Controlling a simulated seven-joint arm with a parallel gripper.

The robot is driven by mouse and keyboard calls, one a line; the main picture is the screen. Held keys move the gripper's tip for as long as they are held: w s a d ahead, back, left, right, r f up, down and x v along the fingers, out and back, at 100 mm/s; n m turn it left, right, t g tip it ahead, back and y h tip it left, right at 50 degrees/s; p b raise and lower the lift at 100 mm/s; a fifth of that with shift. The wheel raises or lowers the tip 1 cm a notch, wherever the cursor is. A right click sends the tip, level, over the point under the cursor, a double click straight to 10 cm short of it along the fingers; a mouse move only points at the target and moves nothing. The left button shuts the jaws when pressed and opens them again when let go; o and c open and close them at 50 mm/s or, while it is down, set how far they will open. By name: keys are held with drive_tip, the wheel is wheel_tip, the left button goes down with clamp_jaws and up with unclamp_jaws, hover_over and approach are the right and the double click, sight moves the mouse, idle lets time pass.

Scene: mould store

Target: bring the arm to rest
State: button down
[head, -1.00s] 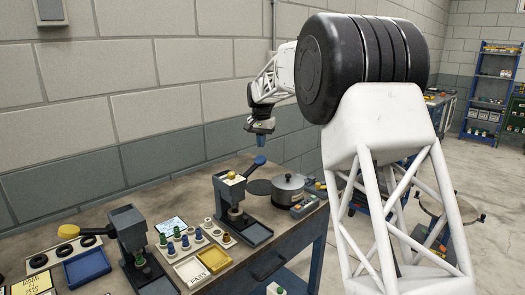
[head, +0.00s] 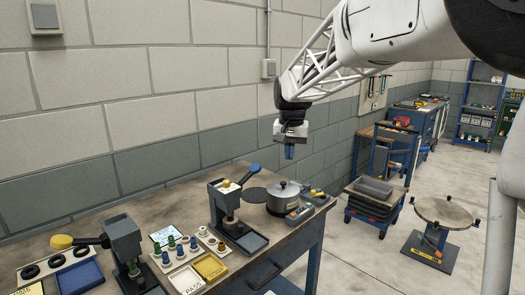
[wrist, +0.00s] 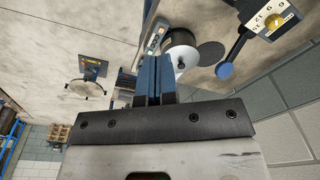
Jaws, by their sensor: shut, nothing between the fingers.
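My gripper (head: 289,152) hangs in the air above the far right part of the workbench, its blue fingers pointing down. It is above the lidded metal pot (head: 283,196) and apart from it. In the wrist view the two blue fingers (wrist: 156,78) lie side by side, shut, with nothing between them. My white arm reaches in from the upper right of the head view.
The workbench (head: 235,277) carries two presses, one grey with a blue-knobbed lever (head: 228,205) and one with a yellow-knobbed lever (head: 122,240). A blue tray (head: 80,277) and a yellow tray (head: 210,267) lie there. A round-topped stand (head: 443,213) is on the floor at right.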

drive_tip(key=s+d+f+n, duration=0.1)
drive_tip(key=s+d, duration=0.3)
drive_tip(key=s, duration=0.8)
drive_tip(key=s+d+f, duration=0.1)
drive_tip(key=s+d, duration=0.2)
drive_tip(key=s, duration=0.9)
drive_tip(key=s+d+f, duration=0.1)
drive_tip(key=s+f, duration=0.3)
drive_tip(key=s, duration=0.5)
drive_tip(key=s+d+f+t, duration=0.1)
drive_tip(key=s+f, duration=0.4)
drive_tip(key=s, duration=0.5)
drive_tip(key=shift+s+d+f+n+t, duration=0.3)
drive_tip(key=shift+d+n, duration=0.1)
drive_tip(key=shift+d, duration=0.35)
